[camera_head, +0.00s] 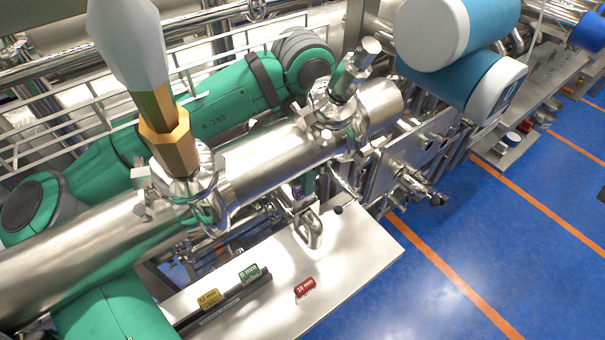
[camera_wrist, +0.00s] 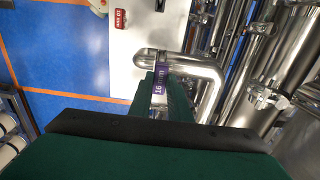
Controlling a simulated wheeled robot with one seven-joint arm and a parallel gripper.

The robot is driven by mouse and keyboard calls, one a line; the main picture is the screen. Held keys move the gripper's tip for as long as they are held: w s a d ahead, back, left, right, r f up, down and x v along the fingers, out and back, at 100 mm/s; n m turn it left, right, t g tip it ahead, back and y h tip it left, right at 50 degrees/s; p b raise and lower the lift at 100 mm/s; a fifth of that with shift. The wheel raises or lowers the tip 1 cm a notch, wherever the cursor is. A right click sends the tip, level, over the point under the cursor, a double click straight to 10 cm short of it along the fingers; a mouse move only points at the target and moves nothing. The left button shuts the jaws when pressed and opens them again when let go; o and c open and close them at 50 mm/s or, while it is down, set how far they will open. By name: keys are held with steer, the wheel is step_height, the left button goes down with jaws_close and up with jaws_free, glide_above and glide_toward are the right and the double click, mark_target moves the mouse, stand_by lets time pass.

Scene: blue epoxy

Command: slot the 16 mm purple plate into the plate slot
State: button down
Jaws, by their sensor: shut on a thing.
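In the wrist view my gripper (camera_wrist: 162,82) is shut on the purple plate (camera_wrist: 159,87), whose "16 mm" label faces the camera between the green fingers. In the head view a small purple patch (camera_head: 297,189) shows among the metal parts above the table's back; my fingers are mostly hidden there by pipes. A bent steel tube (camera_head: 311,232) is close to the held plate, and it also shows in the wrist view (camera_wrist: 207,75); I cannot tell whether they touch. A dark rail (camera_head: 232,302) at the table's front left bears a green "8 mm" plate (camera_head: 249,273) and a yellow plate (camera_head: 209,298).
A red "10 mm" plate (camera_head: 305,288) is on the white table (camera_head: 355,262), right of the rail. It also shows in the wrist view (camera_wrist: 120,18). A large steel pipe (camera_head: 270,160) runs above the table's back. The table's right part is clear.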

steer(key=shift+f, duration=1.8)
steer(key=c, duration=1.6)
jaws_free()
steer(key=shift+o, duration=0.2)
steer(key=shift+r, duration=2.5)
steer(key=shift+r, duration=0.1)
step_height(320, 180, up, 11)
steer(key=shift+f, duration=0.2)
